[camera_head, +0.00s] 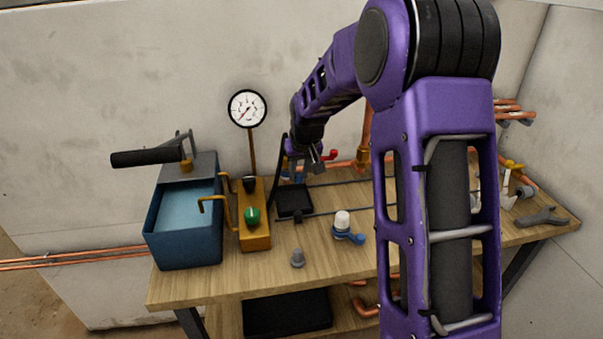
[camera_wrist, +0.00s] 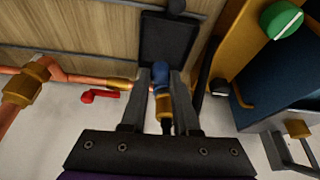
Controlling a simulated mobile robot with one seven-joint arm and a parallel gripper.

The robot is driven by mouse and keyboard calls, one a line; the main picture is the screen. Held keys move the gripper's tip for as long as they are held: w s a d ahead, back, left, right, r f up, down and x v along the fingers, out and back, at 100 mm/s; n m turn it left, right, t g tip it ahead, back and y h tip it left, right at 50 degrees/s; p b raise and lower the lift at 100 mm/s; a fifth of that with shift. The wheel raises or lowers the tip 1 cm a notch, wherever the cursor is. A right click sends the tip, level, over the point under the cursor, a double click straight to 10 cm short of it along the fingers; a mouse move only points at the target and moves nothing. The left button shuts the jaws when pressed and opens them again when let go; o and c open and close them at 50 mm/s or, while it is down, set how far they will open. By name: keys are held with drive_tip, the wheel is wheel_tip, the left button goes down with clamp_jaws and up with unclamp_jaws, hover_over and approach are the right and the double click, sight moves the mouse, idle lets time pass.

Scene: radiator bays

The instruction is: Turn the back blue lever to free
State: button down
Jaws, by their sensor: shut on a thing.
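The back blue lever (camera_wrist: 160,72) is between the two fingertips of my gripper (camera_wrist: 160,80) in the wrist view. It sits on a brass valve body (camera_wrist: 164,105) that also shows between the fingers. In the head view my gripper (camera_head: 314,162) points down at the back of the bench, and only a bit of blue (camera_head: 298,178) shows beneath it. My gripper is shut on the blue lever. How far the lever is turned cannot be told. Another blue lever (camera_head: 352,238) with a white cap stands nearer the front of the bench.
A red lever (camera_wrist: 100,95) lies beside the copper pipe (camera_wrist: 85,83) near my gripper. A black tray (camera_head: 294,202) is in front of it. A yellow block with a green knob (camera_head: 252,216), a gauge (camera_head: 247,108) and a blue tank (camera_head: 184,240) stand at the left.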

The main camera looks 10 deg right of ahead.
sight(287, 174)
drive_tip(key=shift+s+a+m+h+b, duration=0.1)
drive_tip(key=shift+a+m+h+b, duration=0.6)
drive_tip(key=shift+m, duration=0.65)
drive_tip(key=shift+a+m+h+b, duration=0.25)
drive_tip(key=shift+a+m+h, duration=0.15)
drive_tip(key=shift+a+m, duration=0.75)
drive_tip(key=shift+w+a+m+g+h, duration=0.2)
drive_tip(key=shift+a+m+g+h, duration=0.25)
drive_tip(key=shift+m, duration=0.75)
drive_tip(key=shift+w+a+m+g+h, duration=0.2)
drive_tip(key=shift+a+m, duration=0.3)
drive_tip(key=shift+m, duration=0.7)
drive_tip(key=shift+a, duration=0.1)
drive_tip(key=c, duration=0.7)
unclamp_jaws()
drive_tip(key=shift+o, duration=0.2)
drive_tip(key=p+v, duration=0.2)
drive_tip(key=v, duration=1.5)
drive_tip(key=shift+a+r, duration=0.15)
drive_tip(key=shift+r, duration=0.1)
drive_tip(key=shift+w, duration=0.15)
